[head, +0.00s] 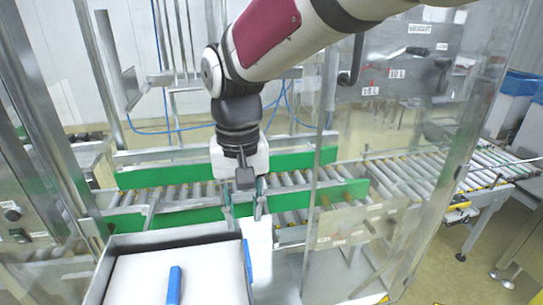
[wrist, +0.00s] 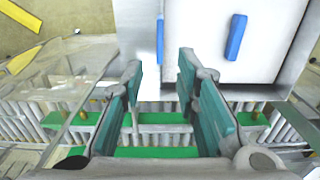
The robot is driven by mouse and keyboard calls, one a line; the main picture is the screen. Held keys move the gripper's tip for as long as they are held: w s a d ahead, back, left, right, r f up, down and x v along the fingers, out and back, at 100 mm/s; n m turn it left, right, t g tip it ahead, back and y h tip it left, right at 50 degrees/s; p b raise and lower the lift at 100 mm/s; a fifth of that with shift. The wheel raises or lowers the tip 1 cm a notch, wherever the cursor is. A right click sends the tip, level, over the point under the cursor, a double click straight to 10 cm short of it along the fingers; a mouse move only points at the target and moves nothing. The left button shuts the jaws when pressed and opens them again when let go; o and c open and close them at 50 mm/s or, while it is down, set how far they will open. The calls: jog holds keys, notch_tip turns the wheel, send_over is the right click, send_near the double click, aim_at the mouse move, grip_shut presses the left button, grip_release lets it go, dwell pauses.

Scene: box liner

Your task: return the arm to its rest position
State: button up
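My arm reaches in from the top right of the head view, and my gripper (head: 244,214) hangs down in front of the green-railed conveyor. In the wrist view my gripper (wrist: 159,75) shows its teal finger pads apart with nothing between them. It is open and empty. In the head view it is beside the upper right corner of a metal-walled box with a white inside (head: 190,264).
A blue bar (head: 174,285) lies on the white surface in the box; it also shows in the wrist view (wrist: 235,37). Another blue piece (head: 248,262) is at the box's right side. A roller conveyor (head: 400,180) runs behind. Metal posts (head: 322,130) and clear panels stand close around my arm.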

jog(key=shift+r, duration=0.1)
jog(key=s+d+r+m+t, duration=0.1)
jog(key=d+r, duration=0.1)
jog(key=d, duration=0.3)
jog(key=s+d+r+t+y, duration=0.1)
jog(key=d+r, duration=0.1)
jog(key=d, duration=0.3)
jog(key=s+d+r+m+t, duration=0.1)
jog(key=d+r, duration=0.2)
jog(key=d, duration=0.3)
jog(key=s+d+m+t+h, duration=0.1)
jog(key=s+d+t, duration=0.1)
jog(key=s+d, duration=0.7)
jog(key=shift+d+f+t, duration=0.3)
jog(key=shift+d+f, duration=0.05)
jog(key=shift+d, duration=0.45)
jog(key=shift+s+a, duration=0.1)
